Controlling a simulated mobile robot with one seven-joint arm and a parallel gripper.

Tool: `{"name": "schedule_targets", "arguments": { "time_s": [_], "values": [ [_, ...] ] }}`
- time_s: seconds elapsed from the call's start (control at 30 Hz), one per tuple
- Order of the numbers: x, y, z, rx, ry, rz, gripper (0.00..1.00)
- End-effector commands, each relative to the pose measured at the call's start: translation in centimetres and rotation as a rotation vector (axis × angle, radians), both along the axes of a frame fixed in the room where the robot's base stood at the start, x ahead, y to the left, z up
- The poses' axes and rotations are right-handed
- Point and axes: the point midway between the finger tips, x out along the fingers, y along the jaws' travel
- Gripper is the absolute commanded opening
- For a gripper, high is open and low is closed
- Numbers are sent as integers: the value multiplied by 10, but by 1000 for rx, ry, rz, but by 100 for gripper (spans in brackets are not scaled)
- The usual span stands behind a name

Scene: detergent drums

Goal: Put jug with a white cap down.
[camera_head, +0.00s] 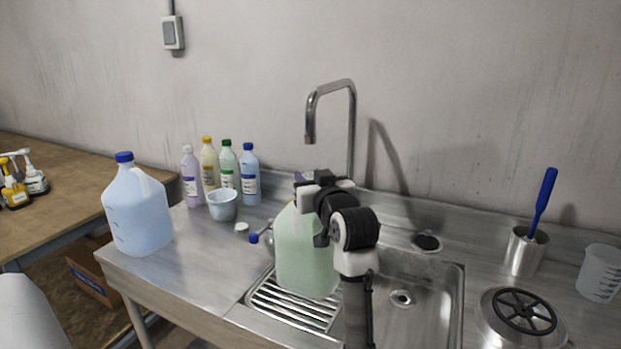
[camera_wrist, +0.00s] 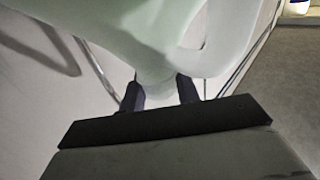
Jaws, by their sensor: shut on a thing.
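A pale green translucent jug (camera_head: 303,260) is upright over the ribbed drain rack (camera_head: 290,311) at the left of the sink. I cannot tell whether its base touches the rack. My gripper (camera_head: 312,193) is at the jug's top and is shut on it. In the wrist view the jug (camera_wrist: 140,25) fills the top, with its loop handle (camera_wrist: 215,45) at right. The gripper's dark fingers (camera_wrist: 160,92) are on either side of a narrow part of it. The jug's cap is hidden behind my gripper.
A blue-capped jug (camera_head: 140,212) stands on the counter's left end. Several small bottles (camera_head: 228,165) and a white bowl (camera_head: 222,206) stand behind. The faucet (camera_head: 352,125) rises behind my gripper. The sink basin (camera_head: 425,290) is right of the jug.

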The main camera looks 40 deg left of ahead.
Motion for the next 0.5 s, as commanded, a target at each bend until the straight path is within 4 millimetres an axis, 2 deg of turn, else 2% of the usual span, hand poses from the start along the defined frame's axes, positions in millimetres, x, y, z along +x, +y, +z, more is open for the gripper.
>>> {"name": "schedule_targets", "arguments": {
  "time_s": [0.1,0.13,0.27,0.3,0.5],
  "values": [
    [0,0,-4,1,-1,0,0],
    [0,0,-4,0,0,0,33],
    [0,0,-3,0,0,0,50],
    [0,0,-3,0,0,0,53],
    [0,0,-3,0,0,0,53]
  ]
}}
